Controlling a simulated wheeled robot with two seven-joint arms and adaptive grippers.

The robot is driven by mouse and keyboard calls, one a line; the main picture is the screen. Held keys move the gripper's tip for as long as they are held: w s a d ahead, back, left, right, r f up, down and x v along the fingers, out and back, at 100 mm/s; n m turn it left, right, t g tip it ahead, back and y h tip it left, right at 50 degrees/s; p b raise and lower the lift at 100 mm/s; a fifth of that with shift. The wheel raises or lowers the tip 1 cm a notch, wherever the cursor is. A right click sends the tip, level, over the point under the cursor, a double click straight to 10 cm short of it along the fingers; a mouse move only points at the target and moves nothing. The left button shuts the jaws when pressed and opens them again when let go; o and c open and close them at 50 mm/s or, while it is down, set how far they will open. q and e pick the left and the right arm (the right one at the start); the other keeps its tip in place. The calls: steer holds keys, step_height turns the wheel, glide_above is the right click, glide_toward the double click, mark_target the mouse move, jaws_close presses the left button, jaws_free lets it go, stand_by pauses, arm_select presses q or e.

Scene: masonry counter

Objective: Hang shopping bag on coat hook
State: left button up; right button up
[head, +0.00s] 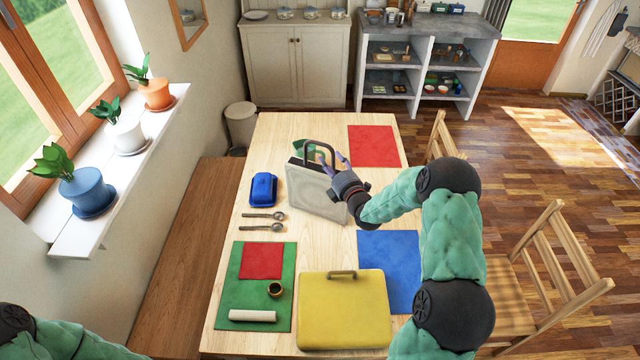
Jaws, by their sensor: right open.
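The shopping bag (313,194) is pale grey-white with a dark loop handle, and it stands upright on the wooden table. Something green shows at its top opening. My right gripper (341,167) is open, with its fingers beside the right side of the bag's handle. Whether a finger touches the handle, I cannot tell. Only part of my left arm shows at the bottom left corner, and its gripper is out of view. I cannot make out a coat hook clearly in this view.
The table (222,318) also holds a blue butter dish (263,188), two spoons (264,216), coloured mats and a yellow case (345,312). Chairs (560,265) stand on the right, a bench (185,250) on the left. Open floor lies at the far right.

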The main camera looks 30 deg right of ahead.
mark_target(320, 144)
steer(key=w, duration=0.6)
steer(key=shift+d+r+p, duration=0.25)
steer(key=shift+r+p, duration=0.1)
steer(key=shift+r, duration=0.05)
steer(key=shift+w+d, duration=0.2)
steer(key=shift+w, duration=0.8)
steer(key=shift+w+d, duration=0.15)
steer(key=shift+w, duration=0.85)
jaws_close()
steer(key=shift+r, duration=0.1)
